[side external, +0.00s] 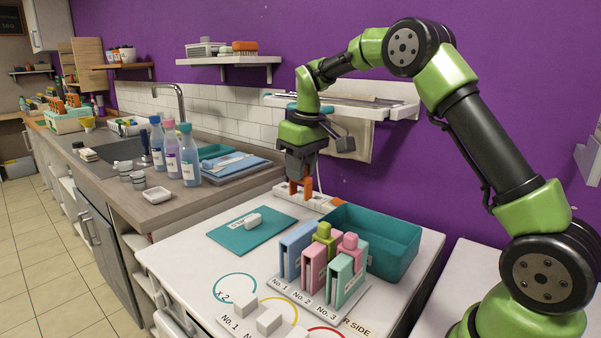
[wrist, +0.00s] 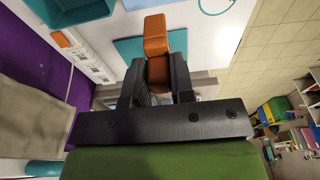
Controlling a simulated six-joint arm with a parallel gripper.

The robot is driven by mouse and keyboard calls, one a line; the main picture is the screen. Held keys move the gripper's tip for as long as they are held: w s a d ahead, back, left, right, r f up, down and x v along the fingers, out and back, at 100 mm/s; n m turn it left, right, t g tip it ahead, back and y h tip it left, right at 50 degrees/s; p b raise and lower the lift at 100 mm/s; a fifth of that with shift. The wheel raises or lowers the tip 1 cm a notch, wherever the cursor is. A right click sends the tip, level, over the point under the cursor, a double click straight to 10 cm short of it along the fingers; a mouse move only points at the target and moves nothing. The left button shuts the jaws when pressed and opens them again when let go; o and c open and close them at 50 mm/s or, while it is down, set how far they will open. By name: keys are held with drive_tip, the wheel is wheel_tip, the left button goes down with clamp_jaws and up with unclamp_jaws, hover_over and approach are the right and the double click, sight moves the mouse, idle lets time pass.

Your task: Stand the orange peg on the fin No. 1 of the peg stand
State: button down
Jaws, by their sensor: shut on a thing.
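My gripper (side external: 300,172) is shut on the orange peg (side external: 307,188) and holds it in the air above the back of the white worktop. In the wrist view the orange peg (wrist: 155,45) sits between the two dark fingers of my gripper (wrist: 157,75) and juts out beyond them. In the side view its lower end shows as two orange prongs. A stand with upright blue (side external: 291,255), pink (side external: 314,268) and green (side external: 341,280) slabs, labelled No. 1, No. 2 and No. 3, is in front, to the lower right of my gripper. I cannot tell whether these are the fins.
Yellow-green (side external: 323,231) and pink (side external: 349,243) knobbed pieces rise among the slabs. A teal bin (side external: 391,240) stands behind. A teal mat (side external: 238,236) with a white piece lies left. White blocks (side external: 268,321) stand at the front over another numbered strip. A wall shelf (side external: 385,108) is near my arm.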

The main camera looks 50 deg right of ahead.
drive_tip(key=shift+r, duration=2.35)
drive_tip(key=w+a+f, duration=0.1)
drive_tip(key=a+f, duration=0.4)
drive_tip(key=a, duration=0.2)
hover_over(243, 297)
wheel_tip(243, 297, down, 6)
drive_tip(key=shift+s, duration=0.35)
drive_tip(key=shift+f, duration=0.1)
drive_tip(key=shift+f, duration=3.35)
drive_tip(key=shift+f, duration=2.25)
drive_tip(key=c, duration=0.9)
unclamp_jaws()
